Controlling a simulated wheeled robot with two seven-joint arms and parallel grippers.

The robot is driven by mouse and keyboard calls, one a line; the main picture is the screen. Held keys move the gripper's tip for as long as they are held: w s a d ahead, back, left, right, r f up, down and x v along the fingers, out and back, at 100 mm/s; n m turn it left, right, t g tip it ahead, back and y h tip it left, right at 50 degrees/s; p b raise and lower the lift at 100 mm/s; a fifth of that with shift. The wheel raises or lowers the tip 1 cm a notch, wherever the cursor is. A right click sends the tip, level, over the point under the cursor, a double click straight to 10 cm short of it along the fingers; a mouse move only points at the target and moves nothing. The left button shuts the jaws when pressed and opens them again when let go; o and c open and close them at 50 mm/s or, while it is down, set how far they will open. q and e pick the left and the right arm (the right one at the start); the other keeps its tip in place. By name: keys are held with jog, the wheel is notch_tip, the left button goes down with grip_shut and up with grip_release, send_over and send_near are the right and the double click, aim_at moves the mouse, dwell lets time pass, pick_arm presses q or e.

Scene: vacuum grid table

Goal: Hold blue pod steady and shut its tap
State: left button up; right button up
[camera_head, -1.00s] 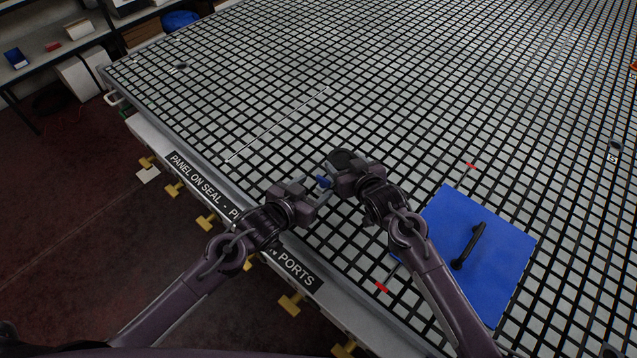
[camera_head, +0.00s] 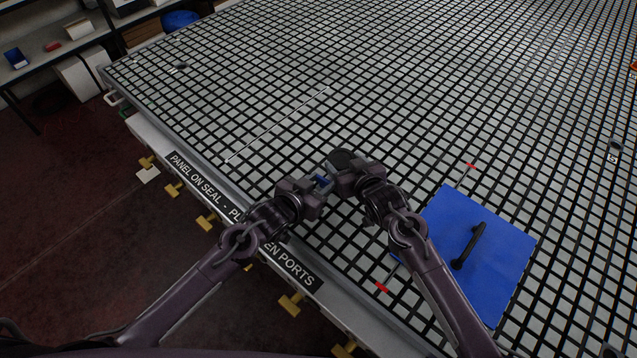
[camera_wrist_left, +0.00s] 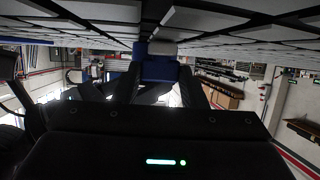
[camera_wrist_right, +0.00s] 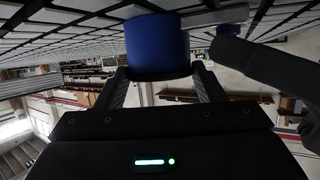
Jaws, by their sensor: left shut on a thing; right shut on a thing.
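The blue pod (camera_wrist_right: 157,46) is a blue cylinder between my right gripper's fingers in the right wrist view, close to the grid table surface. A grey pipe (camera_wrist_right: 207,18) runs from it to the right. My right gripper (camera_head: 345,164) is shut on the pod and mostly hides it in the head view. My left gripper (camera_head: 314,187) is shut on the tap, whose blue part (camera_wrist_left: 158,69) sits between its fingers in the left wrist view. The tap's exact angle is hard to tell.
A flat blue panel (camera_head: 500,240) with a black handle (camera_head: 469,246) lies on the grid table to the right, beside my right arm. Brass valves (camera_head: 290,303) line the table's front edge. The grid beyond the grippers is largely clear.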

pick_arm(q)
jog(key=shift+w+a+m+g+h, duration=0.15)
jog(key=shift+m+g+h, duration=0.25)
jog(key=shift+m+h, duration=0.2)
jog(key=o, duration=1)
jog(key=v, duration=1.2)
pick_arm(e)
jog(key=o, duration=1.3)
jog(key=shift+c, duration=0.2)
